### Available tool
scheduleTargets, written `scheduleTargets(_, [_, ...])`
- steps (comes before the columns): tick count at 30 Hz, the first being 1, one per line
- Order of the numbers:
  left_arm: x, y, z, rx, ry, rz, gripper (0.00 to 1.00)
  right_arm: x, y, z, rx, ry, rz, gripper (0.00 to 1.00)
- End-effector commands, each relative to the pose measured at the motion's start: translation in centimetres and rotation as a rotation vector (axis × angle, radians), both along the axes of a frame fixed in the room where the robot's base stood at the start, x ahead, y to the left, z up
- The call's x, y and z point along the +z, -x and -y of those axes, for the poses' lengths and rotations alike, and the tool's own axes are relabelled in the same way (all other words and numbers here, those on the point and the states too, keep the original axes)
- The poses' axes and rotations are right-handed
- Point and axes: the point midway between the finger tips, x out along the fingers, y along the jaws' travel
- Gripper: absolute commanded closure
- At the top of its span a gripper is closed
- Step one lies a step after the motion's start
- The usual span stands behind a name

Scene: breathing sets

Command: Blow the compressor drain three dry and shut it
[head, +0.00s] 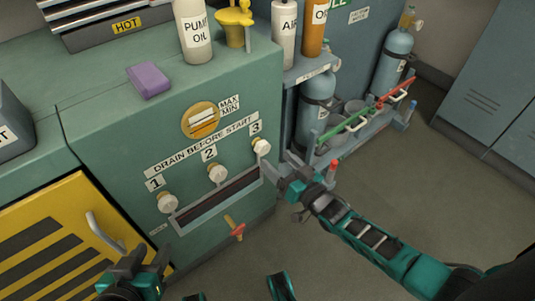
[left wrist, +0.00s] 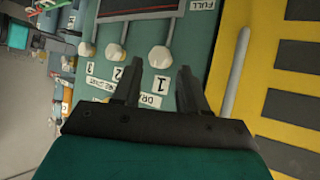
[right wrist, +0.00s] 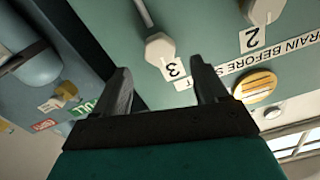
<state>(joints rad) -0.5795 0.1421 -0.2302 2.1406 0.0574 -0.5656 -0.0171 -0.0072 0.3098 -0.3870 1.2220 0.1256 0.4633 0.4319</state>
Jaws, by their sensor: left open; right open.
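Drain valve three is a white knob (head: 261,146) below the label 3 on the green compressor front (head: 110,130). In the right wrist view the knob (right wrist: 159,47) lies beyond my right gripper's fingertips, apart from them. My right gripper (head: 287,168) is open and empty, just right of and below the knob. The knobs for drain two (head: 217,173) and drain one (head: 168,202) sit to its left. A dark slotted trough (head: 218,200) runs beneath the knobs. My left gripper (left wrist: 153,75) is open and empty, low at the left near the yellow door, with knob one (left wrist: 160,57) beyond its fingers.
The yellow striped door (head: 60,235) has a handle (head: 104,232) sticking out. A red-tipped brass valve (head: 236,229) juts out below the trough. Gas cylinders (head: 316,105) stand in a rack at the right. A purple sponge (head: 148,80) and pump oil bottle (head: 194,35) stand on top. The floor is clear.

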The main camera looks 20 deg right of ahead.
Motion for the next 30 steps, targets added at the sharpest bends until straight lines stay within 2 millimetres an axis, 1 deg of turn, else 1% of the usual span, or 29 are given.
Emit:
scheduleTargets(1, [-0.6,0.1,0.1,-0.004,0.001,-0.004,0.57,-0.2,-1.1,-0.5,0.001,-0.001,0.004,0.27])
scheduleTargets(3, [-0.9,0.1,0.3,-0.008,0.003,-0.008,0.57,-0.2,-2.2,-0.9,0.000,-0.002,0.002,0.27])
scheduleTargets(6, [-1.0,0.1,0.5,-0.012,0.005,-0.007,0.57,-0.2,-3.6,-1.3,0.000,-0.002,0.002,0.27])
scheduleTargets(9, [-0.9,-0.1,0.6,-0.015,0.006,-0.004,0.57,-0.2,-4.5,-1.7,0.000,-0.002,-0.001,0.27])
scheduleTargets(13, [-0.7,-0.3,0.7,-0.014,0.010,0.002,0.57,-0.1,-5.0,-1.9,0.000,-0.001,0.000,0.27])
scheduleTargets(21, [-0.5,-0.5,0.7,-0.012,0.012,0.006,0.57,0.0,-5.1,-1.9,0.000,-0.001,-0.001,0.27])
scheduleTargets(30, [-0.5,-0.5,0.6,-0.011,0.011,0.006,0.57,0.0,-5.1,-1.9,0.000,-0.001,-0.001,0.56])
